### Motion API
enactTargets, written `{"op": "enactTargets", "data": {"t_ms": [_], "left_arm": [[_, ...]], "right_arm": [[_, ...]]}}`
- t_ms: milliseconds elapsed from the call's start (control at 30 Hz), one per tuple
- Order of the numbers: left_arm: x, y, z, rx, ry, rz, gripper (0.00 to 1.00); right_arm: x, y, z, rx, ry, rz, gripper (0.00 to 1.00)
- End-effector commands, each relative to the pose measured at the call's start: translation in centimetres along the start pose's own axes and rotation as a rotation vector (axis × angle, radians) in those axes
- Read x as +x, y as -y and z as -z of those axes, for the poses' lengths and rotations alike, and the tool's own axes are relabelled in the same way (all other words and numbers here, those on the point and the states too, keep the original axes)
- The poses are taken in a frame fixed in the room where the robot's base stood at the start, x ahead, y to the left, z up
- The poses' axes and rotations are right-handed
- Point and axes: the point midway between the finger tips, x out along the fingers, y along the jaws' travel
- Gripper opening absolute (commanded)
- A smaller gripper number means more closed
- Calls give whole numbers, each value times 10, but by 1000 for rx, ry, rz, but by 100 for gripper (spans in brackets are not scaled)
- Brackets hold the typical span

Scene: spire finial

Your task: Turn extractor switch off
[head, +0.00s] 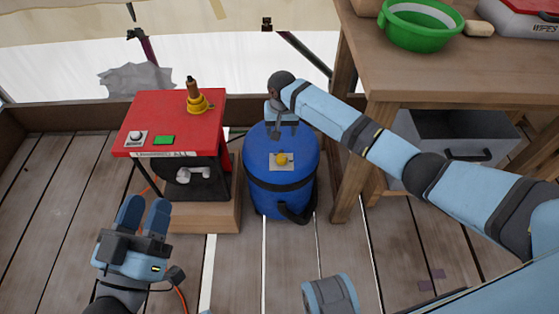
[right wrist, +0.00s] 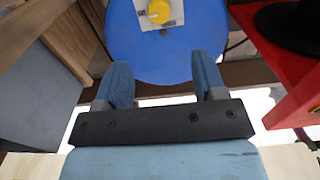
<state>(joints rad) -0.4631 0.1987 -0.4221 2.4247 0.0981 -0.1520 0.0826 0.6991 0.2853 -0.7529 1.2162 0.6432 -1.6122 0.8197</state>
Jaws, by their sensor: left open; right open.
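The extractor is a blue drum (head: 258,147) standing on the plank floor in the middle of the head view. A plate on its top carries a yellow knob switch (head: 282,159). In the right wrist view the yellow knob (right wrist: 159,11) sits on its pale plate at the top edge, beyond the fingertips. My right gripper (right wrist: 162,66) is open and empty, above the far part of the drum top and apart from the knob. My left gripper (head: 145,208) is open and empty at the lower left, away from the drum.
A red-topped machine (head: 185,105) on a wooden block stands left of the drum, with a yellow-based fitting (head: 199,103) and a green button. A wooden table (head: 450,75) with a green bowl (head: 420,25) stands at the right. Planks in front are mostly clear.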

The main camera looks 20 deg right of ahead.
Motion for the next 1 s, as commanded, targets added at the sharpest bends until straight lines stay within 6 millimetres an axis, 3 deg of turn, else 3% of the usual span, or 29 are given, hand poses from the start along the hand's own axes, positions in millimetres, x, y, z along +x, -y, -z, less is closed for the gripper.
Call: {"op": "enactTargets", "data": {"t_ms": [167,500,700,1000], "left_arm": [[-1,1,-10,-4,22,-4,43],[-6,9,-57,-12,171,-14,43],[-10,12,-80,-14,252,-22,43],[-12,12,-90,-15,299,-27,43]], "right_arm": [[17,-2,2,8,6,-10,64],[89,-2,2,6,4,-9,64],[122,-2,2,5,3,-7,64],[136,-2,2,4,2,-6,64]]}}
